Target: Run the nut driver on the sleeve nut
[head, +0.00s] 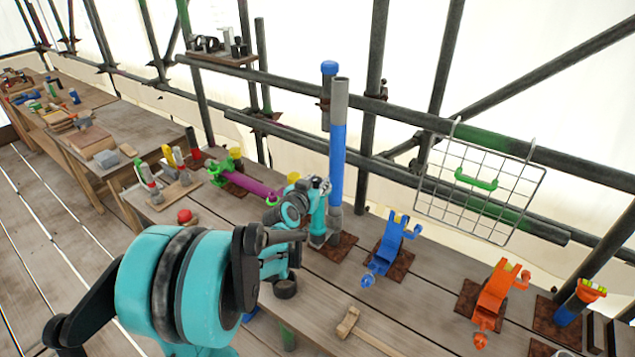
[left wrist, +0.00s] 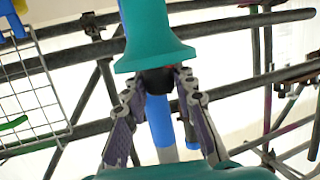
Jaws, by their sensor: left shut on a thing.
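A tall pole (head: 338,150), blue with a grey top, stands upright on a brown base plate (head: 345,246). It also shows in the left wrist view (left wrist: 160,125), behind the fingers. My left gripper (head: 322,187) is beside the pole, shut on a teal, bell-ended tool that I take for the nut driver (head: 318,220). In the left wrist view my left gripper (left wrist: 164,85) pinches a dark neck by the teal nut driver (left wrist: 153,38). A grey collar (head: 335,222) at the pole's foot may be the sleeve nut. I cannot tell whether the driver touches it. My right gripper is out of view.
A blue clamp stand (head: 391,240) and an orange one (head: 497,290) stand to the right on the bench. A wooden mallet (head: 350,322) lies in front. A wire rack (head: 480,190) hangs on scaffold tubes behind. A purple bar (head: 250,187) lies at left.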

